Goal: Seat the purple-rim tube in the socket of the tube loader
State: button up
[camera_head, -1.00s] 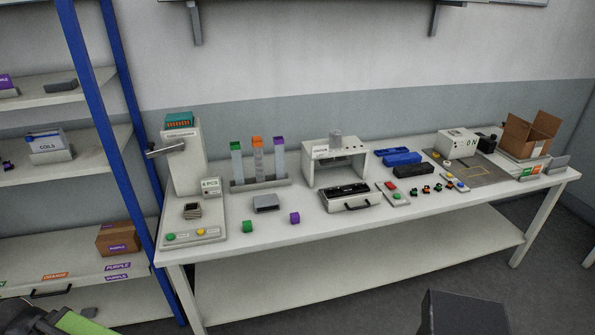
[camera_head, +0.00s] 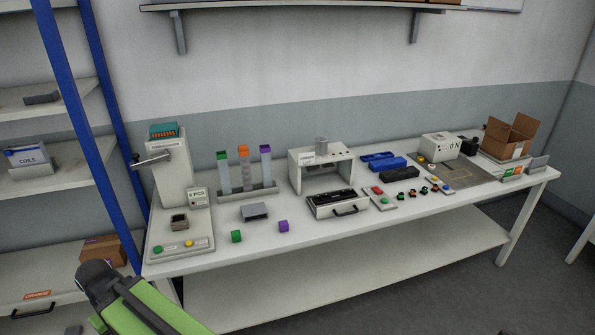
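The purple-rim tube (camera_head: 265,168) stands upright at the right end of the tube rack (camera_head: 248,191), beside an orange-topped tube (camera_head: 245,168) and a green-topped tube (camera_head: 223,172). The machine that looks like the tube loader (camera_head: 168,182) stands at the bench's left end, with a lever on its left side. A small dark opening in a block (camera_head: 180,222), likely its socket, sits low on its base. My green arm with a dark end shows at the lower left, in front of the bench and apart from the tubes. No gripper fingers can be made out.
A blue-post shelf (camera_head: 82,135) is at left.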

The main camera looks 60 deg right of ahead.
aim_at(181, 210)
jog(key=z, duration=0.8)
jog(key=i, duration=1)
jog(key=u, duration=0.05)
